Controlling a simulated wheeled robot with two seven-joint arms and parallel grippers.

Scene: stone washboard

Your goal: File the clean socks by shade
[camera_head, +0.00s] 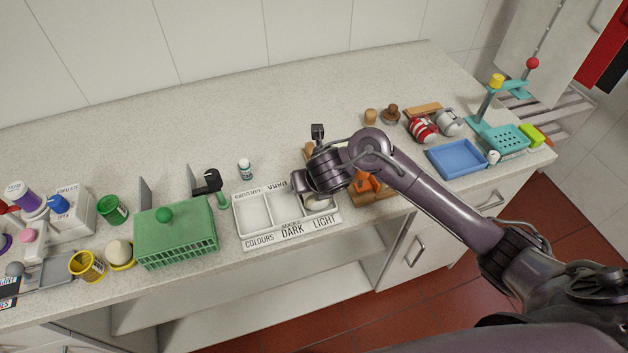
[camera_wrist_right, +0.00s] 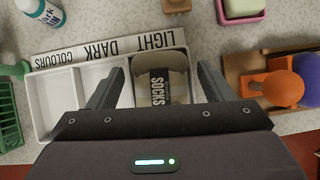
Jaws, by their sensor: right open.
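A white tray (camera_head: 240,222) with three compartments marked COLOURS, DARK and LIGHT stands near the counter's front edge. A rolled beige-brown sock bundle (camera_wrist_right: 160,66) with a SOCKS band sits in the LIGHT compartment in the wrist view. My right gripper (camera_head: 314,200) is over that compartment, its fingers open on either side of the bundle. In the head view the hand hides most of the bundle. The COLOURS (camera_wrist_right: 55,98) and DARK (camera_wrist_right: 92,80) compartments are empty. My left gripper is not in view.
A green crate (camera_head: 177,235) stands left of the tray; a small white bottle (camera_head: 245,169) is behind it. A wooden holder with orange items (camera_head: 368,183) is close on the right. Red-white (camera_head: 423,128) and grey (camera_head: 448,122) rounded items lie farther right, beyond a blue tray (camera_head: 458,158).

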